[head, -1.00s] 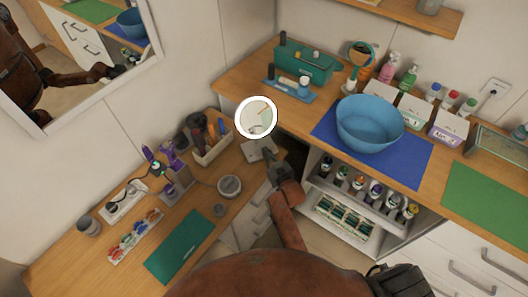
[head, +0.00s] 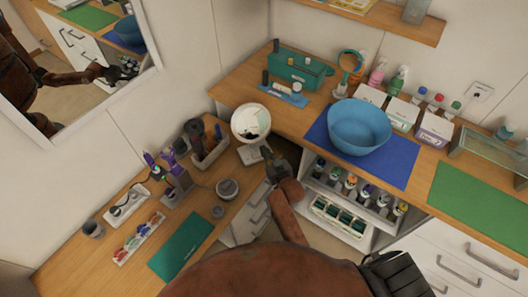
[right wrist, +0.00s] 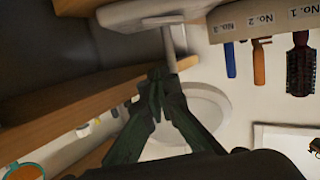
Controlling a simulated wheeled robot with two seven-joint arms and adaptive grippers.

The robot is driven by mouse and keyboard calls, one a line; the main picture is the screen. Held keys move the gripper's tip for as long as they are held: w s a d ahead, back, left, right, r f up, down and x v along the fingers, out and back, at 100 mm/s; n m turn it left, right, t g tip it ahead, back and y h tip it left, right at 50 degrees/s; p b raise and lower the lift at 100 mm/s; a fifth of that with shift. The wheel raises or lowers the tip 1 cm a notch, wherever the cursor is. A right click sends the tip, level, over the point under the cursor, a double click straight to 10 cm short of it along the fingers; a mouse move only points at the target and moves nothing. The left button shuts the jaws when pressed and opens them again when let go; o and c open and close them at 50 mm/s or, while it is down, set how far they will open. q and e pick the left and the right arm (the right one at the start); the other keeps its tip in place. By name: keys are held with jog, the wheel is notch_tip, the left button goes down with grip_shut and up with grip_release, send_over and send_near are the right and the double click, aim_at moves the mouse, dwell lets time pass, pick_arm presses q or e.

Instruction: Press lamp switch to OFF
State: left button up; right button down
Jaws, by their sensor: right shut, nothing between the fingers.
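The lamp is a round mirror with a white ring (head: 250,122) on a small pale base (head: 249,154) at the corner of the wooden counters. Its ring is unlit. My right gripper (head: 267,153) is shut and empty, just right of the base. In the right wrist view my closed fingertips (right wrist: 157,76) are close to the lamp's stem (right wrist: 169,52), with the pale base (right wrist: 150,13) beyond and the ring (right wrist: 208,100) partly behind the fingers. I cannot make out the switch or whether the fingers touch it. My left gripper is not in view.
A brush holder (head: 211,153) stands left of the lamp, and a round jar (head: 227,189) in front. A teal box (head: 297,70) is behind, and a blue bowl (head: 360,127) on a blue mat is to the right. Shelves with bottles sit below the counter.

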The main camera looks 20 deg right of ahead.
jog(key=v, duration=0.8)
jog(key=shift+s+d+f, duration=0.2)
jog(key=shift+s+d, duration=0.1)
jog(key=shift+s, duration=0.15)
jog(key=s+d+f+g, duration=0.1)
jog(key=s+f+g, duration=0.35)
jog(key=f, duration=0.75)
jog(key=s+f+g, duration=0.1)
jog(key=s+f, duration=0.7)
jog(key=f, duration=0.5)
jog(key=s+d+f+g, duration=0.15)
jog(key=s+f, duration=0.45)
jog(key=f, duration=0.6)
jog(key=s+d+f+g, duration=0.2)
jog(key=s+f, duration=0.3)
jog(key=s, duration=0.7)
jog(key=s+d+f+g, duration=0.2)
jog(key=s+f, duration=0.4)
jog(key=s, duration=0.6)
jog(key=s+d+f+g+h, duration=0.1)
jog(key=s+f+g, duration=0.2)
jog(key=s, duration=0.9)
notch_tip(320, 180, down, 2)
jog(key=shift+d+f+g, duration=0.25)
jog(key=shift+d+g, duration=0.05)
jog(key=shift+d, duration=0.1)
